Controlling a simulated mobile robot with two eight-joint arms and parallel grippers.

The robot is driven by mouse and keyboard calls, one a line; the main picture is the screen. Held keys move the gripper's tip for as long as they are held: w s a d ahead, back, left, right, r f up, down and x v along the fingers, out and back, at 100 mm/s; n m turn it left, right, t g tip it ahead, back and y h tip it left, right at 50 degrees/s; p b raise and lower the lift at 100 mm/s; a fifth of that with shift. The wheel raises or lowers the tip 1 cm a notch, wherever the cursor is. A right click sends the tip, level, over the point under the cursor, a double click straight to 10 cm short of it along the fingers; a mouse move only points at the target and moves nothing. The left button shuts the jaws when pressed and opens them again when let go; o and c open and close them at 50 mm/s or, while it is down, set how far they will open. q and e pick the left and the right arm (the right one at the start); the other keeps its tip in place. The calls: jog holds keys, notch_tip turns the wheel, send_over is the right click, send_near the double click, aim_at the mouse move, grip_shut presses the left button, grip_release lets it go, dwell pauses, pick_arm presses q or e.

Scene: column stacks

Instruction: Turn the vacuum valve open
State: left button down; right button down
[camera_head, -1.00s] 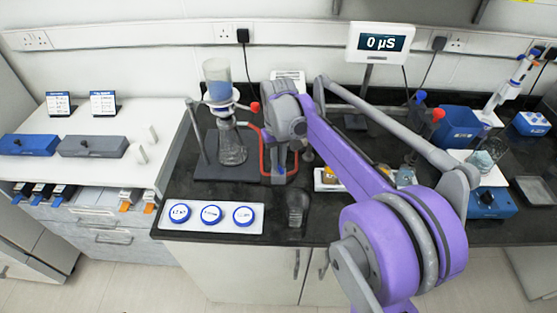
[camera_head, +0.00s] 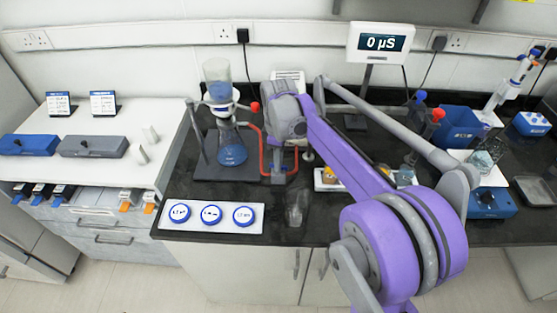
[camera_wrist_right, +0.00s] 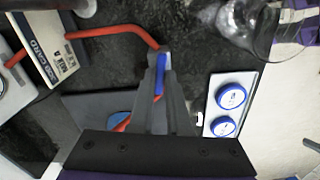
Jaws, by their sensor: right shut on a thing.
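The vacuum valve's blue handle (camera_wrist_right: 160,75) shows between the fingertips of my right gripper (camera_wrist_right: 160,62) in the right wrist view. The gripper is shut on it. Red tubing (camera_wrist_right: 110,31) runs to the valve; in the head view the tubing (camera_head: 264,152) joins it from the flask side. In the head view my right gripper (camera_head: 279,170) points down beside the flask, and my arm hides most of the valve. The flask (camera_head: 232,152) holds blue liquid under a glass funnel (camera_head: 217,72), which has a little blue liquid near its bottom. My left gripper is not in view.
An empty glass beaker (camera_head: 297,210) stands near the bench's front edge. A white tray with blue-capped round dishes (camera_head: 180,232) lies at the front left.

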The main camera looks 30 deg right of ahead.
jog(key=shift+n, duration=1.1)
jog(key=c, duration=0.9)
grip_release()
notch_tip(320, 180, up, 11)
jog(key=shift+f+p, duration=0.1)
jog(key=shift+p, duration=0.3)
jog(key=shift+s, duration=0.1)
